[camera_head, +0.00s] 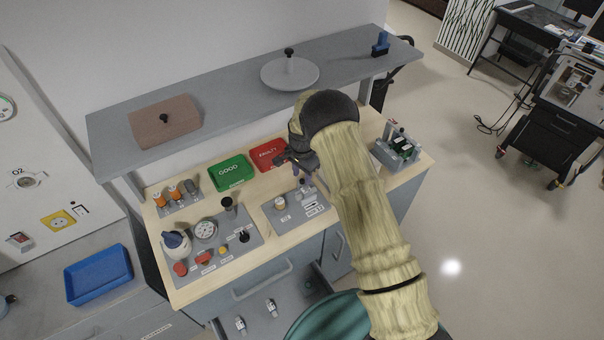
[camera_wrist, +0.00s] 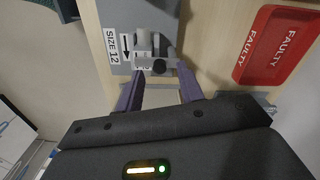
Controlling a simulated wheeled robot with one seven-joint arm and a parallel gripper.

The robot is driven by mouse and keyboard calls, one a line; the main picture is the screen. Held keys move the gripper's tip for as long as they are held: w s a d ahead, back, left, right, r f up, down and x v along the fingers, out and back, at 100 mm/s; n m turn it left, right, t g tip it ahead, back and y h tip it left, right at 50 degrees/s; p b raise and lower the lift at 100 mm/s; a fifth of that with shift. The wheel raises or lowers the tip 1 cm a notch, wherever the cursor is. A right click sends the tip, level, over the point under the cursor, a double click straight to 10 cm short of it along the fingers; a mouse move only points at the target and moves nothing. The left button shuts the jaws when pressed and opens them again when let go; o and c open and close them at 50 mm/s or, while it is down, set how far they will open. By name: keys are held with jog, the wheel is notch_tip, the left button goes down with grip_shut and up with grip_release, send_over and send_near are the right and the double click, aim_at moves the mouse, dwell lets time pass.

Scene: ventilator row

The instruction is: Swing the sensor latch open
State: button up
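In the head view the same panel (camera_head: 275,222) lies at the right of the bench, and the latch is partly hidden near my gripper (camera_head: 293,168). Nothing is held. I cannot tell whether the fingers touch the knob or how high they are above it.
A red FAULTY tray (camera_head: 268,155) and a green GOOD tray (camera_head: 232,171) stand behind the panel. A grey shelf (camera_head: 225,95) overhangs the bench's back. A grey rack (camera_head: 397,150) stands to the right. Another panel with several fittings (camera_head: 215,250) lies to the left.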

jog(key=shift+f, duration=0.85)
grip_shut()
